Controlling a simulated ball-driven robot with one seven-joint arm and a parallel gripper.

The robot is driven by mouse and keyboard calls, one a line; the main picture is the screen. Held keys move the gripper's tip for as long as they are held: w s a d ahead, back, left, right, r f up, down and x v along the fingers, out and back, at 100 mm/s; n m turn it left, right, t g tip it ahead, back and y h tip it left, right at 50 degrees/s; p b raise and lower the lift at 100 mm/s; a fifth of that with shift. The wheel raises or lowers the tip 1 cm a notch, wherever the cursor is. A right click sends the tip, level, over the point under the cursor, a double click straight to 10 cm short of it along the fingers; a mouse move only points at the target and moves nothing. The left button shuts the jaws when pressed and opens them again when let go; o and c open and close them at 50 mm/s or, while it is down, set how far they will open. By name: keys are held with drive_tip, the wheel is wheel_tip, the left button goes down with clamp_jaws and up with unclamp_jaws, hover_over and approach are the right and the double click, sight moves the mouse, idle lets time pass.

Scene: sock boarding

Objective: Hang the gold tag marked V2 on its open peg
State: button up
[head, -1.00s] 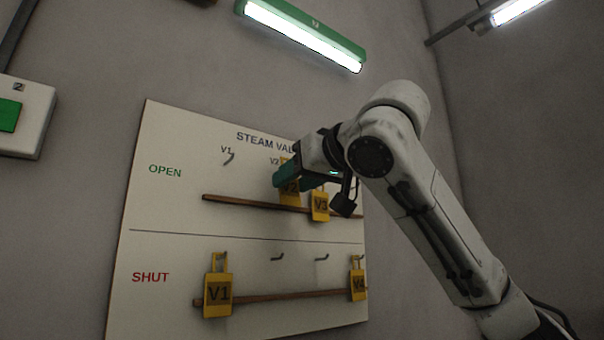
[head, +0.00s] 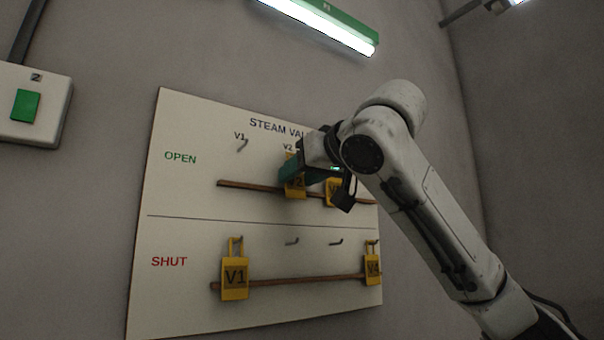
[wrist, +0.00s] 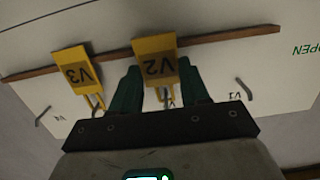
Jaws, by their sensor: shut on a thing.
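The gold V2 tag (head: 293,189) is at the upper OPEN row of the white board, partly covered by my gripper (head: 289,174). In the wrist view my gripper (wrist: 159,68) has its green fingers on either side of the V2 tag (wrist: 155,46), shut on it. The tag lies at the upper wooden rail (wrist: 215,38), its loop pointing toward the pegs. The V2 peg is largely hidden behind the loop and fingers. I cannot tell whether the loop is around it.
A gold V3 tag (wrist: 76,70) is close beside V2. The OPEN V1 peg (head: 243,145) is empty. Below, the V1 tag (head: 235,276) and V4 tag (head: 372,268) hang in the SHUT row, with two empty pegs between them. A switch box (head: 38,105) is at left.

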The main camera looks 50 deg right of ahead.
idle(0.3)
drive_tip(key=o, duration=1.1)
drive_tip(key=b+v, duration=0.3)
drive_tip(key=v, duration=0.7)
drive_tip(key=shift+s+a+r, duration=0.1)
drive_tip(key=shift+s, duration=0.3)
